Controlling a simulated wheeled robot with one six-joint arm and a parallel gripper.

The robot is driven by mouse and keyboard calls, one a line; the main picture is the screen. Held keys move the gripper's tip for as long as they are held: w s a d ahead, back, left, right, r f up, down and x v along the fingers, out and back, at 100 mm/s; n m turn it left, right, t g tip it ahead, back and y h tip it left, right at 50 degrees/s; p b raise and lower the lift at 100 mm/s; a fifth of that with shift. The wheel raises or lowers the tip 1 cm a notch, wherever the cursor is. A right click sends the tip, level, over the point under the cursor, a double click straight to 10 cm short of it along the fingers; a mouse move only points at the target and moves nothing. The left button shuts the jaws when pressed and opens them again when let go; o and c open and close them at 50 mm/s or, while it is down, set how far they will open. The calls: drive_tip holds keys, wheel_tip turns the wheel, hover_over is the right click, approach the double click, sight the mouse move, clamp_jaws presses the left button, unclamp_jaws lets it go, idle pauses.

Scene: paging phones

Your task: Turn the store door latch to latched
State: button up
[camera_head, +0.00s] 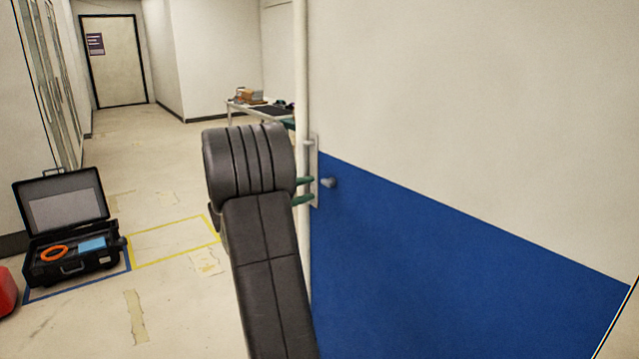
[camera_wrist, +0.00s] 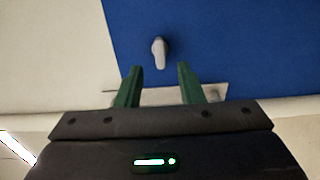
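The latch (camera_head: 328,182) is a small grey turn knob on the blue lower part of the store door (camera_head: 420,260), near its left edge. In the wrist view the latch (camera_wrist: 159,52) shows as a rounded grey lever with its long side running up and down the picture. My gripper (camera_head: 309,190) is beside it, its green fingers pointing toward the door edge. In the wrist view my gripper (camera_wrist: 159,82) is open and empty, with the latch just beyond and between the fingertips. I cannot tell whether the fingers touch anything.
A pale metal plate (camera_head: 314,165) runs along the door edge beside a white post (camera_head: 302,80). An open black case (camera_head: 70,225) with an orange ring stands on the floor at left. A table (camera_head: 262,108) stands behind my arm. The floor between is clear.

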sight(325, 184)
drive_tip(key=x, duration=0.5)
drive_tip(key=shift+p, duration=0.35)
clamp_jaws()
